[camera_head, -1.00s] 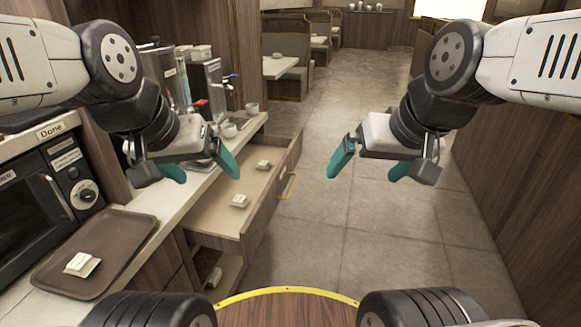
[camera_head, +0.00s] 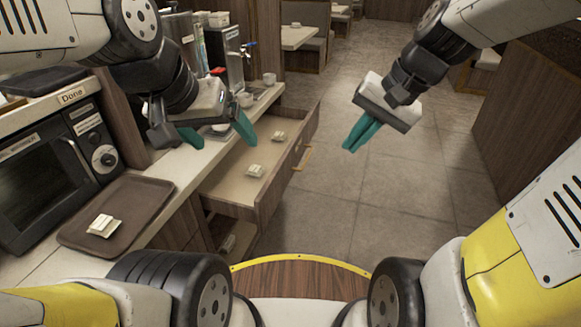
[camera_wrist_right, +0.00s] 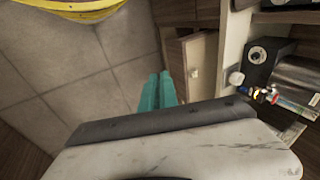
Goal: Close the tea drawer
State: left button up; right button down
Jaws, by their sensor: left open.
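The tea drawer (camera_head: 222,185) is pulled out from the wooden counter in the head view, with small white packets inside. Its brass handle (camera_head: 303,157) is on the front, facing the open floor. The drawer also shows in the right wrist view (camera_wrist_right: 178,62). My left gripper (camera_head: 218,136) is open and empty above the counter edge, near the back of the drawer. My right gripper (camera_head: 358,136) is over the floor to the right of the drawer front, apart from the handle, with its teal fingers together and nothing visible between them.
A brown tray (camera_head: 150,190) with a packet lies on the counter beside a microwave (camera_head: 45,180). Drink dispensers and cups stand farther back. A lower opening (camera_head: 232,238) below the drawer holds packets. The tiled floor (camera_head: 400,190) right of the drawer is clear.

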jog(key=w+a+f+m+g+y, duration=0.25)
jog(key=w+f+m+y, duration=0.4)
jog(key=w+f, duration=0.7)
jog(key=w+f+m+t+y, duration=0.1)
jog(key=w+f+m, duration=0.1)
jog(key=f+m, duration=0.35)
jog(key=w+f+m+t+y, duration=0.1)
jog(key=w+f+m+t, duration=0.15)
jog(key=f, duration=0.65)
jog(key=w+f+m+y, duration=0.1)
jog(key=w+f+m, duration=0.1)
jog(key=f+m, duration=0.35)
jog(key=shift+n, duration=0.9)
jog(key=x, duration=1.3)
jog(key=shift+w+d+f, duration=0.2)
jog(key=shift+w+f, duration=0.05)
jog(key=shift+w, duration=0.1)
jog(key=shift+w+a, duration=0.2)
jog(key=shift+a, duration=0.4)
send_near(232, 187)
jog(key=a, duration=0.3)
jog(key=w+a+r, duration=0.1)
jog(key=a, duration=0.2)
jog(key=w+a+r, duration=0.1)
jog(key=a, duration=0.2)
jog(key=shift+w+a, duration=0.1)
jog(key=shift+w, duration=0.05)
jog(key=shift+w+a+r, duration=0.1)
jog(key=shift+a, duration=0.15)
jog(key=shift+r, duration=0.1)
